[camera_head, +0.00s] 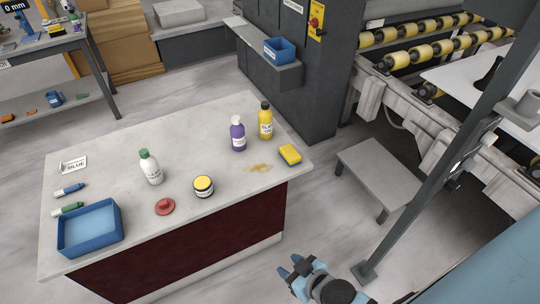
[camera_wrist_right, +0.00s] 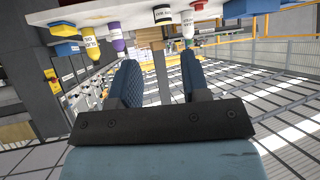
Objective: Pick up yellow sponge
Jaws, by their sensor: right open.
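The yellow sponge (camera_head: 290,154), with a blue layer underneath, lies on the right end of the stone slab (camera_head: 110,160), near its edge. In the right wrist view, which is roughly upside down, the sponge (camera_wrist_right: 67,48) shows at the upper left, outside the span of the fingers. My right gripper (camera_head: 290,266) is at the bottom of the head view, off the slab's front side and well apart from the sponge. It is open and empty, and its two blue fingers (camera_wrist_right: 160,75) stand apart in the wrist view. My left gripper is not in view.
A yellow bottle (camera_head: 265,122) and a purple bottle (camera_head: 238,135) stand left of the sponge. A brown stain (camera_head: 258,168) lies in front. A black jar (camera_head: 203,187), red lid (camera_head: 165,207), white bottle (camera_head: 151,168) and blue tray (camera_head: 90,229) are farther left. A grey post (camera_head: 440,155) rises at right.

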